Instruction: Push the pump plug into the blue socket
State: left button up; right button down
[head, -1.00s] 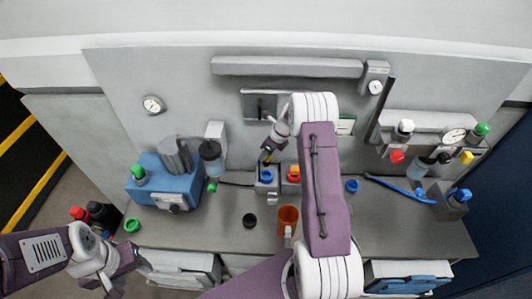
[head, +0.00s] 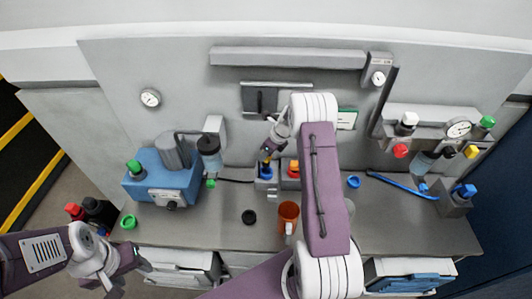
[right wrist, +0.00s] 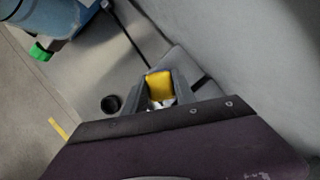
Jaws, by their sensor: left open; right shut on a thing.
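My right gripper (head: 267,157) is shut on a yellow piece, which looks like the pump plug (right wrist: 160,85); it shows between the fingers in the right wrist view. In the head view it is right above the blue socket (head: 265,173), which sits on a small grey block. I cannot tell whether the plug touches or enters the socket. The socket is not visible in the right wrist view. My left gripper (head: 116,288) is open and empty at the lower left, partly cut off by the frame edge.
An orange socket (head: 293,169) stands just right of the blue one. A blue pump unit (head: 165,185) is to the left, with a dark cable (head: 235,181) running towards the sockets. A black cap (head: 249,217) and an orange mug (head: 288,217) stand in front on the grey bench.

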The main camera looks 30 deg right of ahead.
aim_at(266, 165)
jog(key=shift+f+b, duration=1.95)
jog(key=shift+f, duration=1.2)
jog(key=shift+f+p, duration=0.25)
jog(key=shift+p, duration=0.1)
jog(key=shift+f, duration=0.15)
jog(key=c, duration=0.9)
grip_release()
jog(key=v, duration=0.9)
jog(key=shift+b, duration=0.35)
